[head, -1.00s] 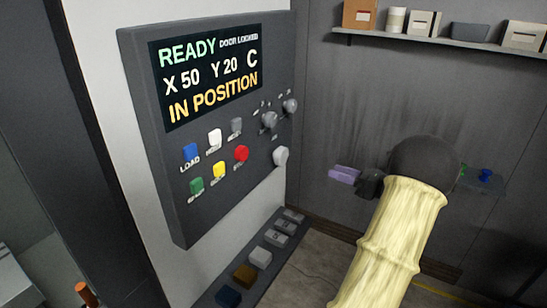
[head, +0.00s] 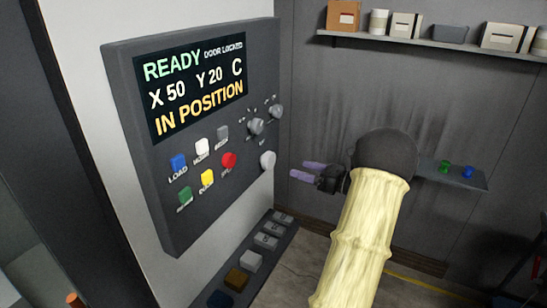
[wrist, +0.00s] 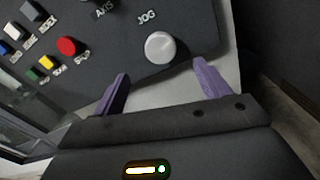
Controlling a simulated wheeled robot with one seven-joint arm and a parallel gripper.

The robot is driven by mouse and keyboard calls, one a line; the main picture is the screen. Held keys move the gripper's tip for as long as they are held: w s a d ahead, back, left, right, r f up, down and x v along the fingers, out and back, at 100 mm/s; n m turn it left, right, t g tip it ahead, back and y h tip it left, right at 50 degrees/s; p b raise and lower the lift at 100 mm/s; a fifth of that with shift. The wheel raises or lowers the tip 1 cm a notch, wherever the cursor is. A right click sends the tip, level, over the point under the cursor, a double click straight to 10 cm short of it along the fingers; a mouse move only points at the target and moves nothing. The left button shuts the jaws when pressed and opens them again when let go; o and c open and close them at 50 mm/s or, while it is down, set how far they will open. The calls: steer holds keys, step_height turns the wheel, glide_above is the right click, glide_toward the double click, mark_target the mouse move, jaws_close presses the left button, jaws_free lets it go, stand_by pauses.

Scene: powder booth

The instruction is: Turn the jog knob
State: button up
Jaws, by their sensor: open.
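The jog knob (head: 267,160) is a round white knob at the lower right of the dark control panel (head: 225,205). In the wrist view the jog knob (wrist: 160,47) sits under the label JOG, ahead of my gripper and roughly between the lines of its fingers. My gripper (head: 308,171) is open, with two purple fingers, to the right of the knob and apart from it. In the wrist view my gripper (wrist: 160,80) is empty. The panel's screen (head: 196,90) reads READY, DOOR LOCKED, X 50, Y 20, C, IN POSITION.
Two grey knobs (head: 257,127) sit just above the jog knob. A red button (head: 229,160) and several coloured buttons are to its left. A row of blocks (head: 251,262) lies on a ledge below. A shelf (head: 420,45) with boxes hangs on the back wall.

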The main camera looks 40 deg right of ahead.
mark_target(272, 159)
steer(key=p+x, duration=0.3)
steer(key=x, duration=0.7)
steer(key=shift+r+p, duration=0.1)
steer(key=shift+p, duration=0.2)
steer(key=shift+w+a, duration=0.15)
steer(key=shift+w, duration=0.3)
steer(key=shift+c, duration=0.4)
steer(key=c, duration=0.9)
steer(key=shift+m+p, duration=0.3)
steer(key=shift+p, duration=0.05)
